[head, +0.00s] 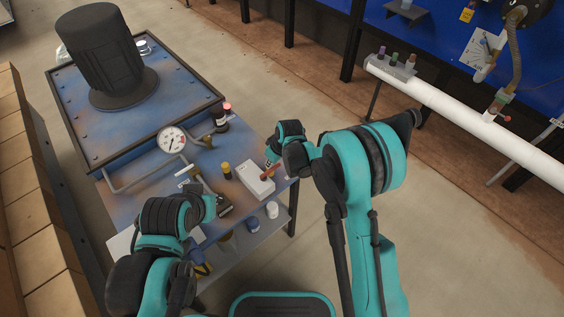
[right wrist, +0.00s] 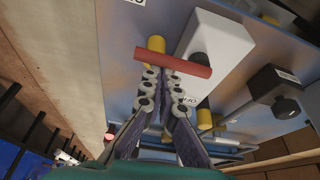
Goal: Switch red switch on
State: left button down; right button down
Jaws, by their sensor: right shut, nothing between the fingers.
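The red switch is a red bar-shaped lever (head: 270,173) on a white box (head: 255,182) near the table's right edge. In the right wrist view the red bar (right wrist: 172,62) lies crosswise at my fingertips, and the white box (right wrist: 218,42) is behind it. My right gripper (right wrist: 165,82) is shut and empty, right at the bar; I cannot tell whether it touches it. In the head view the right gripper (head: 273,160) is partly hidden by its own arm. My left gripper (head: 217,206) is low over the table's front, left of the white box; its fingers are not clear.
A pressure gauge (head: 172,140) on a pipe stands behind. A large black cylinder (head: 100,55) stands at the back left. Floor is clear right of the table.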

jog(key=shift+s+d+f, duration=0.1)
jog(key=shift+s+d, duration=0.05)
jog(key=shift+d, duration=0.1)
jog(key=shift+a, duration=0.2)
jog(key=shift+w+a, duration=0.2)
jog(key=shift+a, duration=0.2)
jog(key=v, duration=1.2)
jog(key=shift+w, duration=0.1)
